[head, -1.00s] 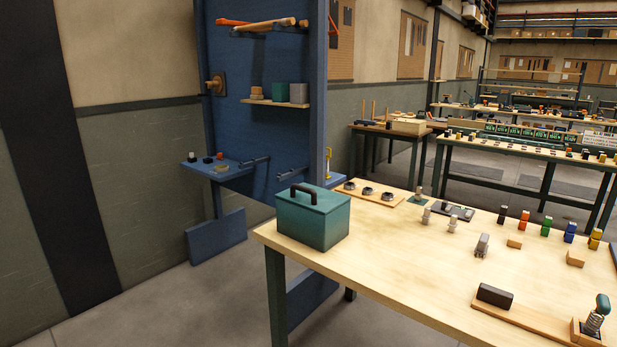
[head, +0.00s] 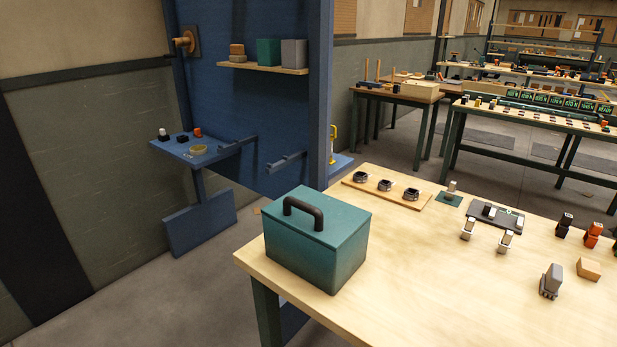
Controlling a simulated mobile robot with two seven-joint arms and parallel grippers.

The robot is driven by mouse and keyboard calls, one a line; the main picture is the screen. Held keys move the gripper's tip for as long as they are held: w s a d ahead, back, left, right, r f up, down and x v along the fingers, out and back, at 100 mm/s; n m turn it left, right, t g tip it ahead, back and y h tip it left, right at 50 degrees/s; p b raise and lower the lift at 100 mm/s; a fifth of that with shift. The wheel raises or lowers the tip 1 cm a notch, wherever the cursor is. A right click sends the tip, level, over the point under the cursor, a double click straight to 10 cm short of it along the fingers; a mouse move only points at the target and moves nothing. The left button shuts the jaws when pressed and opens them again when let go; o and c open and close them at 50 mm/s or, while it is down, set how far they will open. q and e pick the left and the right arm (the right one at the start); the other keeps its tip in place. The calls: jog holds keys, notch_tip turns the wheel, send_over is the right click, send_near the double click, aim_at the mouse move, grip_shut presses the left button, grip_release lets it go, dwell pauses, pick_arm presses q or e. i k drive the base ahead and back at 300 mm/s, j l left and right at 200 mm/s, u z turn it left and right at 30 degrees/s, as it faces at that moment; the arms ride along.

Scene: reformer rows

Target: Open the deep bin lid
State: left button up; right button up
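The deep bin (head: 312,262) is a teal box at the near left corner of the wooden table. Its flat teal lid (head: 338,213) lies shut on top. A black arched handle (head: 304,207) stands up from the lid. Neither of my grippers shows in the head view, so their positions relative to the bin cannot be seen.
A wooden strip with several dark rings (head: 387,193) lies behind the bin. Small blocks and grey parts stand on the table (head: 440,280) to the right. A blue panel (head: 318,90) with a shelf rises behind. The tabletop just right of the bin is clear.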

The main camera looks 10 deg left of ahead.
aim_at(330, 222)
jog(key=i+j+z, duration=0.1)
jog(key=i, duration=0.35)
jog(key=i+j+z, duration=0.1)
jog(key=i+j, duration=0.25)
jog(key=i, duration=0.1)
